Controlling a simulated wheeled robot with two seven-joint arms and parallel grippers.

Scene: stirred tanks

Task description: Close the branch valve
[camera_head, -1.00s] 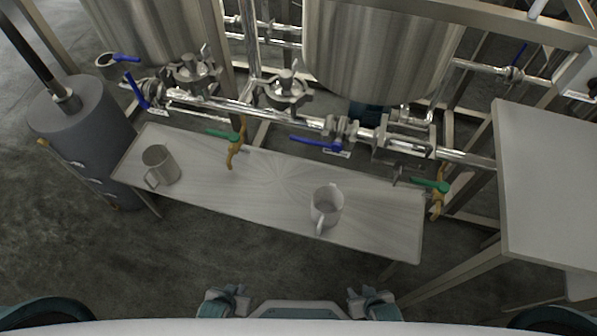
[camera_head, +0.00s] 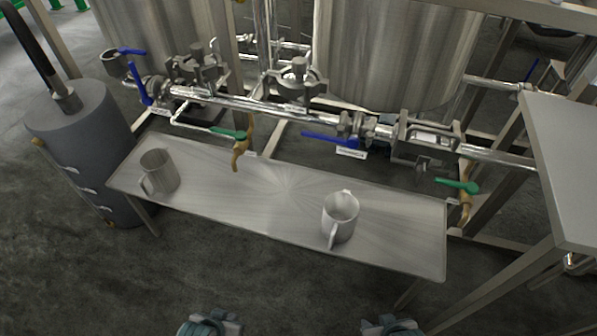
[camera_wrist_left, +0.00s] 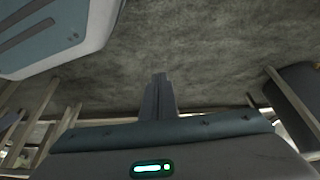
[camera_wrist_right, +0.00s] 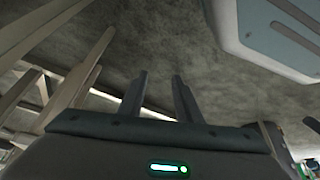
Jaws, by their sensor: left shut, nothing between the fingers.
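Several lever valves sit on the steel pipework. One blue lever (camera_head: 330,139) lies along the middle pipe beside a small white label, and another blue lever (camera_head: 139,88) is on the left pipe. A third blue lever (camera_head: 131,52) is at the upper left. Green-handled brass taps (camera_head: 240,150) and (camera_head: 465,190) hang over the bench. I cannot tell which is the branch valve. My left gripper (camera_wrist_left: 159,78) has its fingers together and empty; my right gripper (camera_wrist_right: 160,77) has its fingers apart and empty. Both are low in the head view, away from the valves.
A steel bench (camera_head: 270,205) stands before the pipes, with a left mug (camera_head: 160,172) and a right mug (camera_head: 341,216) on it. A grey cylinder (camera_head: 80,140) is at left, a raised table (camera_head: 570,160) at right. Steel tanks (camera_head: 395,50) stand behind. Floor before the bench is clear.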

